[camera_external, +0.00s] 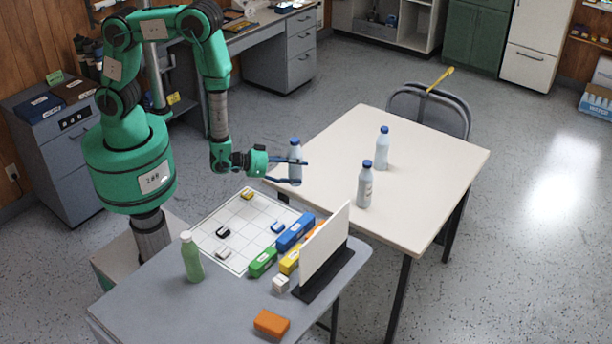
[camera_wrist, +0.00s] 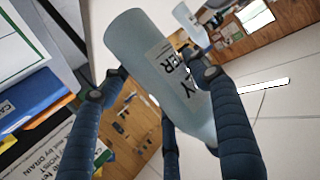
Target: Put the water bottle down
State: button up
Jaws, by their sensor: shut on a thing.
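My gripper (camera_external: 297,171) is shut on a pale blue-grey water bottle (camera_external: 295,150) with a blue cap, held roughly upright near the left edge of the cream table (camera_external: 330,135). I cannot tell its height or whether it is over the tabletop. In the wrist view the dark fingers of my gripper (camera_wrist: 160,76) press both sides of the labelled bottle (camera_wrist: 140,40); its cap is not visible there. Two similar blue-capped bottles stand on the cream table, one farther back (camera_external: 383,148) and one nearer (camera_external: 365,186).
A grey table (camera_external: 190,310) in front carries a gridded white board (camera_external: 250,215), a green bottle (camera_external: 191,258), several coloured boxes and an upright white panel (camera_external: 325,245). A chair (camera_external: 440,110) stands behind the cream table. The cream table's front and right parts are clear.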

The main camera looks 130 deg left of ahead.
jog(key=s+d+r+m+t+h+b, duration=0.1)
jog(key=s+d+m+h+b, duration=0.1)
jog(key=d, duration=0.8)
jog(key=s+d+r+m+t+h+b, duration=0.1)
jog(key=s+d+m+t+h+b, duration=0.1)
jog(key=d, duration=0.8)
jog(key=shift+s+b, duration=0.3)
jog(key=shift+b, duration=0.25)
jog(key=shift+a+f+b, duration=0.1)
jog(key=shift+f+b, duration=0.5)
jog(key=shift+f, duration=1.65)
jog(key=shift+f+b, duration=0.55)
jog(key=shift+f, duration=1.2)
jog(key=shift+f, duration=0.15)
